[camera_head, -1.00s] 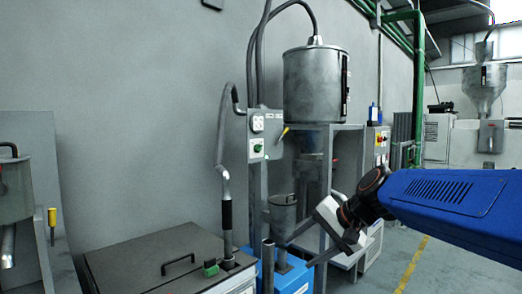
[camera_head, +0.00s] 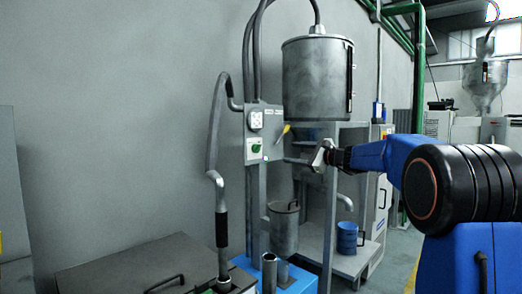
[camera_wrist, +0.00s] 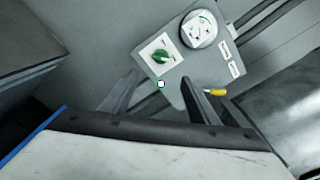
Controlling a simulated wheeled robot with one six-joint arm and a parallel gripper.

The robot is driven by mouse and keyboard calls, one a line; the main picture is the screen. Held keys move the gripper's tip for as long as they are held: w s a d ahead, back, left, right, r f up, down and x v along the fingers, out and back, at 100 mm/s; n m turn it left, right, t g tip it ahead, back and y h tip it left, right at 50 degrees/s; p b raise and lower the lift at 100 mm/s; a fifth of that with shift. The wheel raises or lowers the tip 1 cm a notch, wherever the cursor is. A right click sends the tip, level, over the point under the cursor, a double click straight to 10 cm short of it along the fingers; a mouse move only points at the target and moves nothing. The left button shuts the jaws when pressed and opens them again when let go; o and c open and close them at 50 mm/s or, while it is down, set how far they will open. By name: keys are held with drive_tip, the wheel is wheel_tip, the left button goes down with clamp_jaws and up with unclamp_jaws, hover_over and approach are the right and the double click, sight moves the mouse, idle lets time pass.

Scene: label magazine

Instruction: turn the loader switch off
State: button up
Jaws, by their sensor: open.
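The loader switch (camera_head: 255,148) is a green knob on a white square plate, on the front of a grey control box (camera_head: 273,119). In the wrist view the green knob (camera_wrist: 162,57) sits just beyond the fingertips and looks turned at a slant to its plate. My gripper (camera_head: 292,160) is to the right of the switch and slightly lower in the head view. Its two fingers are apart with nothing between them, and they also show in the wrist view (camera_wrist: 160,86). I see a gap between fingers and knob.
A yellow-handled lever (camera_head: 286,130) sticks out at the box's right side, close to my right finger in the wrist view. A large metal hopper (camera_head: 316,80) hangs above. A blue can (camera_head: 347,238) stands on a shelf below.

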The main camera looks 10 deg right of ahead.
sight(260, 148)
drive_tip(key=x, duration=1.7)
drive_tip(key=shift+w, duration=0.25)
drive_tip(key=c, duration=1)
